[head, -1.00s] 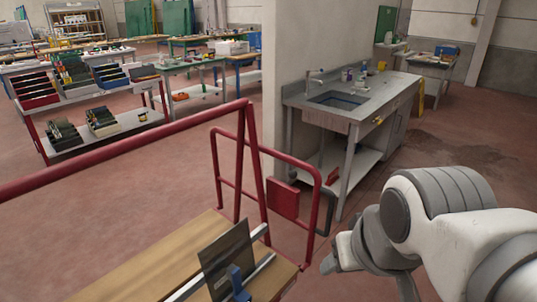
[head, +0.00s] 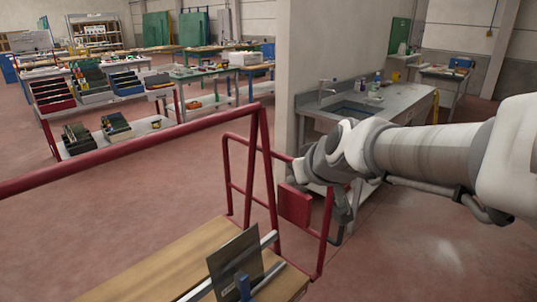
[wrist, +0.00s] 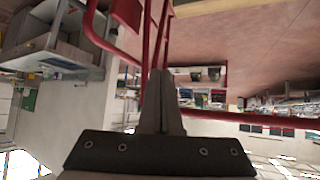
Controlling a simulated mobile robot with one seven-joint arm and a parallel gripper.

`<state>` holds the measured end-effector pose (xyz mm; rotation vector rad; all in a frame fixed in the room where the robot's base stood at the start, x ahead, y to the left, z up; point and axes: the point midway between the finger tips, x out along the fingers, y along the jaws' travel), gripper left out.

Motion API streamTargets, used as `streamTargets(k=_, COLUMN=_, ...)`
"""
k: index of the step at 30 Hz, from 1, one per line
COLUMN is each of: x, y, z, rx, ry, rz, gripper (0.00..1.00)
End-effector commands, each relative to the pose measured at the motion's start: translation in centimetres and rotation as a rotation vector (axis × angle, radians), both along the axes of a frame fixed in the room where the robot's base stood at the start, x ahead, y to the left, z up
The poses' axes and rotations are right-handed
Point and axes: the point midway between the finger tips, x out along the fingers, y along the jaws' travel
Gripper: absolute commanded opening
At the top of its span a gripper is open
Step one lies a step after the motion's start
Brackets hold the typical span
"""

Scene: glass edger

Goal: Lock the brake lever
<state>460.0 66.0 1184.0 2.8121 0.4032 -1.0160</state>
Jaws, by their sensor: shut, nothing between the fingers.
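The brake lever (head: 337,239) is a dark bent handle beside a red plate (head: 294,205) on the end frame of the red cart. In the head view only its lower part shows, and my gripper and wrist cover the rest. My gripper (head: 343,214) hangs down just above and beside the lever; I cannot tell whether they touch. In the wrist view my gripper (wrist: 162,75) has its fingers together with nothing between them.
The red cart rail (head: 130,150) runs across the left. A dark sheet (head: 235,262) stands on the cart's wooden deck (head: 185,262). A sink bench (head: 400,102) stands behind my arm beside a pale wall. The floor right of the cart is clear.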

Motion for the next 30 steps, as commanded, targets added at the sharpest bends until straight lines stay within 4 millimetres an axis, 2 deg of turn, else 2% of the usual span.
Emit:
streamTargets(k=1, x=1.8, y=0.5, z=-0.7, rx=-0.012, ry=-0.024, rz=0.006, gripper=0.0)
streamTargets(k=6, x=7.3, y=1.3, z=-2.0, rx=-0.078, ry=-0.126, rz=0.004, gripper=0.0)
streamTargets(k=15, x=15.7, y=2.1, z=-5.7, rx=-0.272, ry=-0.276, rz=-0.042, gripper=0.0)
streamTargets(k=24, x=21.4, y=2.7, z=-10.8, rx=-0.56, ry=-0.384, rz=-0.113, gripper=0.0)
streamTargets(k=30, x=23.6, y=3.2, z=-14.5, rx=-0.79, ry=-0.431, rz=-0.165, gripper=0.0)
